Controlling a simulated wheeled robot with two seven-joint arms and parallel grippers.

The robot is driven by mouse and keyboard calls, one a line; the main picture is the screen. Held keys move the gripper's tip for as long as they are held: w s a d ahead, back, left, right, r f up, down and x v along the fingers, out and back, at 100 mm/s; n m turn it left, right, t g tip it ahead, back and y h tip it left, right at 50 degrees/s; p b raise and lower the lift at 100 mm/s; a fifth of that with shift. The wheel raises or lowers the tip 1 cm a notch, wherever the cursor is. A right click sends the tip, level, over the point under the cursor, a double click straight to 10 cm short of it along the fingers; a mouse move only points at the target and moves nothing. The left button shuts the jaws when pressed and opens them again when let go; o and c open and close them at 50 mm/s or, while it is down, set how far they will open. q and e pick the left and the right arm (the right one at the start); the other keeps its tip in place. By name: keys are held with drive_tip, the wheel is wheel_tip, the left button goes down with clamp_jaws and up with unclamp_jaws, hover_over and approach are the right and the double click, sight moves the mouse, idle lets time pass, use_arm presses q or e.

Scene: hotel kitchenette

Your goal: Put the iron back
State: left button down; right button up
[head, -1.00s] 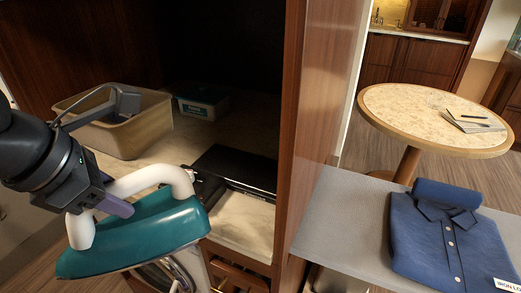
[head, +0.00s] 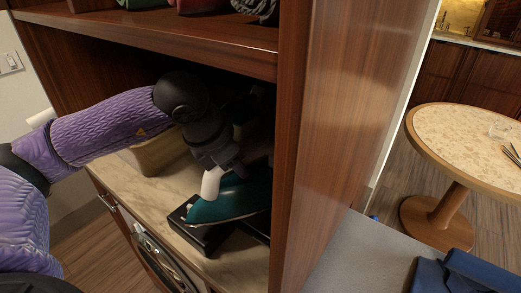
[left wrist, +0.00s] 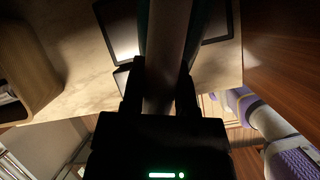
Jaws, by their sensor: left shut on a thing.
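The iron (head: 232,200) has a teal body and a white handle, and is inside the cabinet compartment. My left gripper (head: 223,170) is shut on its handle, which also shows between the fingers in the left wrist view (left wrist: 165,70). The iron is over the black tray (head: 192,236) on the pale shelf, its tip toward the front left. I cannot tell whether it touches the tray. The iron's far end is hidden by the cabinet's side panel. My right gripper is not in view.
A beige bin (head: 158,156) stands left of the tray, partly behind my arm; it also shows in the left wrist view (left wrist: 28,70). The cabinet's side panel (head: 325,130) is close on the right. An upper shelf (head: 150,34) is overhead. A blue shirt (head: 462,273) lies on the grey surface.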

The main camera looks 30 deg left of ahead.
sight(263, 163)
use_arm(q)
drive_tip(key=w, duration=0.4)
drive_tip(key=w+d+p, duration=0.1)
drive_tip(key=w, duration=0.1)
drive_tip(key=shift+r, duration=0.1)
drive_tip(key=shift+w+d+f, duration=0.1)
drive_tip(key=shift+w+f, duration=0.15)
drive_tip(key=shift+f, duration=1.6)
drive_tip(key=shift+f+b, duration=0.2)
drive_tip(key=shift+b, duration=0.2)
drive_tip(key=shift+c, duration=1.8)
unclamp_jaws()
